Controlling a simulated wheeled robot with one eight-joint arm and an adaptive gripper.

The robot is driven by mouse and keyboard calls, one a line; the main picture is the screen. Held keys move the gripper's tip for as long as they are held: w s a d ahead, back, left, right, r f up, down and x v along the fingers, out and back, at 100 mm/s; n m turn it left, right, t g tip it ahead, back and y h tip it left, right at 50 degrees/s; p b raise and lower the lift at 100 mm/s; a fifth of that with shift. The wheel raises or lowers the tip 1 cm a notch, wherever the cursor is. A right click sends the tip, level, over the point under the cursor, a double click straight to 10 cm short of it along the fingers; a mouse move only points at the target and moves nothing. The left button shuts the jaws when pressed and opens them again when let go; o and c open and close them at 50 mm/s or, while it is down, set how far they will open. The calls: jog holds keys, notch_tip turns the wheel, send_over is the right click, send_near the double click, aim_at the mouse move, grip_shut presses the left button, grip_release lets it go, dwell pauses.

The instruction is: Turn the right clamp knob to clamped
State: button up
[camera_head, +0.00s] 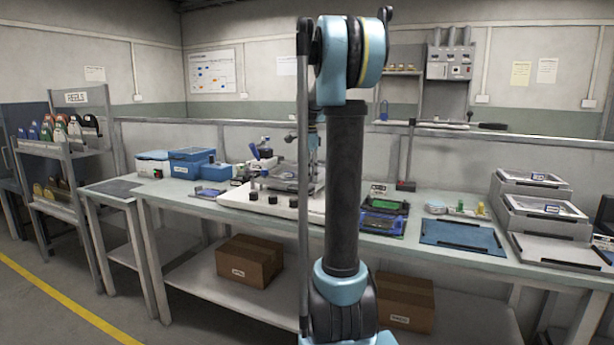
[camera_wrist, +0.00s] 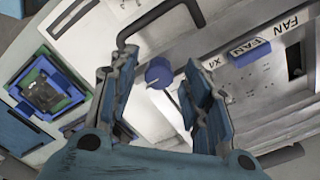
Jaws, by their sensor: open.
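In the wrist view my gripper (camera_wrist: 157,66) is open, its two blue-padded fingers apart. A round blue knob (camera_wrist: 158,73) on a pale panel shows in the gap between the fingers. Nothing is held, and I cannot tell whether a finger touches the knob. A small pale mark shows at the knob's lower left edge. In the head view the white fixture base (camera_head: 228,194) stands on the bench, with several dark knobs (camera_head: 254,195) along its front. My arm hides the right part of this fixture, so I cannot make out the right clamp knob there.
In the wrist view a black bar handle (camera_wrist: 158,18) arches just beyond the fingers. A panel with FAN labels (camera_wrist: 247,52) lies to the right, and a green board in a blue frame (camera_wrist: 48,88) to the left. A blue mat (camera_head: 460,238) lies on the bench.

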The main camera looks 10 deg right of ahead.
jog(key=shift+f, duration=0.1)
grip_shut()
jog(key=shift+n, duration=0.3)
jog(key=n, duration=0.3)
jog(key=shift+n, duration=0.3)
jog(key=n, duration=0.4)
jog(key=shift+n, duration=0.3)
jog(key=n, duration=0.4)
jog(key=shift+n, duration=0.3)
jog(key=shift+w+n, duration=0.1)
jog(key=shift+n, duration=2.1)
